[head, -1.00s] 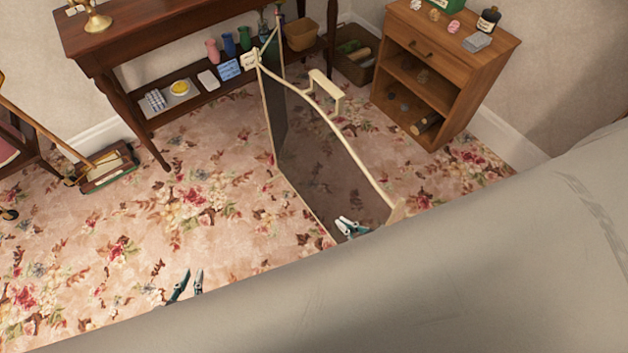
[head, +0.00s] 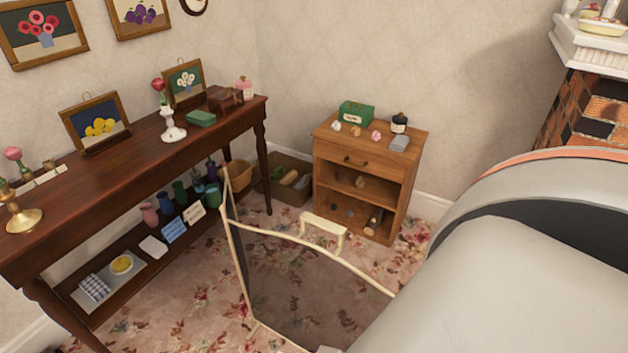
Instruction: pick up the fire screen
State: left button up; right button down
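The fire screen (head: 300,285) stands upright on the floral carpet in the head view. It has a cream frame, dark see-through mesh panels and a cream handle (head: 325,229) on its top edge. Its lower right part is hidden behind a large grey surface in the foreground. Neither of my grippers shows clearly; a small pale patch at the bottom edge by the grey surface is too cut off to identify.
A dark wooden console table (head: 140,160) with a lower shelf stands at the left. A small wooden cabinet (head: 365,165) stands behind the screen, beside a basket (head: 287,180). A brick fireplace (head: 592,112) is at the far right. Some carpet between table and screen is clear.

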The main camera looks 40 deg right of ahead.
aim_at(304, 292)
jog(key=i+j+z, duration=0.3)
jog(key=j+z, duration=0.25)
jog(key=j, duration=0.2)
jog(key=z, duration=1.65)
